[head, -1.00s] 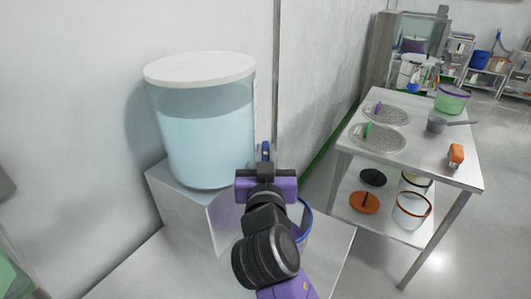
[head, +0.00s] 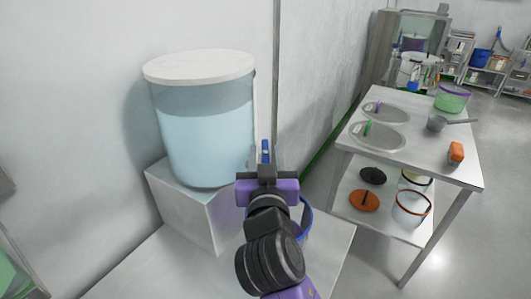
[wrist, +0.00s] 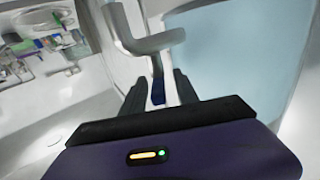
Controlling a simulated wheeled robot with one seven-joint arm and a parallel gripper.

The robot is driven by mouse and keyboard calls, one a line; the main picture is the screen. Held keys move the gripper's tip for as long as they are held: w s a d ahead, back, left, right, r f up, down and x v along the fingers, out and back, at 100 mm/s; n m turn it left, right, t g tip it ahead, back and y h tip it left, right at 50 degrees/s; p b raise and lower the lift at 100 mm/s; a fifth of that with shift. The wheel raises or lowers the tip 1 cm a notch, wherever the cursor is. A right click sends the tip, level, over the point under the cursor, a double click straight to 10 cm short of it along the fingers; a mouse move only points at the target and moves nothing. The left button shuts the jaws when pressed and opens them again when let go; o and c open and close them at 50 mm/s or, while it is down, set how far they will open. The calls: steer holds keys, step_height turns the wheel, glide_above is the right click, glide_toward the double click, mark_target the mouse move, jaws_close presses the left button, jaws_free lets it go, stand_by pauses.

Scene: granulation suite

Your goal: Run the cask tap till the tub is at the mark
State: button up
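The cask (head: 205,140) is a clear cylinder with a white lid, holding pale blue liquid to well above half. The tap's blue lever (head: 265,150) stands at its right side; a grey bent tap part (wrist: 150,42) shows in the wrist view. My gripper (head: 266,165) is at the lever. In the wrist view its dark fingers (wrist: 162,90) stand apart, with the blue lever between them and a gap beside it. The blue-rimmed tub (head: 306,222) is mostly hidden behind my arm; its level and mark are not visible. I cannot tell whether liquid is running.
The cask stands on a grey box (head: 185,212) on a pale bench (head: 140,268) against the wall. A steel table (head: 440,160) to the right holds sieves, a green tub (head: 452,99), a scoop (head: 437,124) and an orange object (head: 456,153). Floor lies between them.

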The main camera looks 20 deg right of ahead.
steer(key=b+v, duration=0.1)
steer(key=v, duration=0.5)
steer(key=shift+s, duration=0.35)
steer(key=shift+a+f, duration=0.1)
steer(key=shift+a, duration=0.05)
steer(key=shift+f+b, duration=0.1)
steer(key=shift+b, duration=1.05)
steer(key=shift+p+x, duration=0.65)
steer(key=shift+x, duration=3.3)
jaws_close()
